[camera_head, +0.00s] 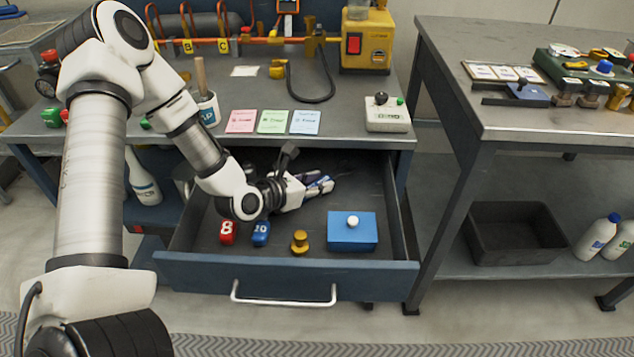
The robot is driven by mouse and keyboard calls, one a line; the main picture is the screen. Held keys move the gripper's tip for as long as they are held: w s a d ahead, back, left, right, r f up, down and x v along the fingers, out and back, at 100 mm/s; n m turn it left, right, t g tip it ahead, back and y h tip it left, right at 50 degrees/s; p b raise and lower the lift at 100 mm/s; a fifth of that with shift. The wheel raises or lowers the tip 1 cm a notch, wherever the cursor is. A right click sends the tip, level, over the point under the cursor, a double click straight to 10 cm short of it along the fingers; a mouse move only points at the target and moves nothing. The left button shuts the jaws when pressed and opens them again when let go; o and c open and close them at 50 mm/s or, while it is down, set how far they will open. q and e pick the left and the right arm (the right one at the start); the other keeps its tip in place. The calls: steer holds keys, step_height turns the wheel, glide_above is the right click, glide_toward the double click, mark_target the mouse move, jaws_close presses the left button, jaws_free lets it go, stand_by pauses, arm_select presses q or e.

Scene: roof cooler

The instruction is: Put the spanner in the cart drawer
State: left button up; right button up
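The cart drawer (280,272) is pulled open below the bench, its handle towards me. My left gripper (318,183) reaches down into the back middle of the drawer. Small grey, white and bluish shapes show at its fingertips; I cannot tell which are fingers and which might be a thing between or under them. I cannot make out the spanner for certain. Whether the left gripper is open or shut is unclear. My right gripper is not in view.
The drawer's front holds a red piece (227,232), a blue piece (261,233), a brass knob-like weight (299,242) and a blue box (352,232) with a white knob. The drawer's right back is bare. Coloured cards (272,121) and a control box (387,114) lie on the bench above.

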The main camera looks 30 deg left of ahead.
arm_select(q)
steer(key=shift+r, duration=0.15)
steer(key=shift+s+a+r+p, duration=0.1)
steer(key=shift+s+r+p, duration=0.05)
steer(key=shift+p, duration=0.15)
steer(key=p+v, duration=0.3)
steer(key=v, duration=0.3)
steer(key=shift+r, duration=0.15)
steer(key=p+v, duration=0.4)
steer(key=p, duration=0.1)
steer(key=shift+s+a+r+p, duration=0.1)
steer(key=shift+s+r+p, duration=0.1)
steer(key=shift+s+p, duration=0.4)
steer(key=shift+s, duration=0.25)
steer(key=shift+f, duration=0.2)
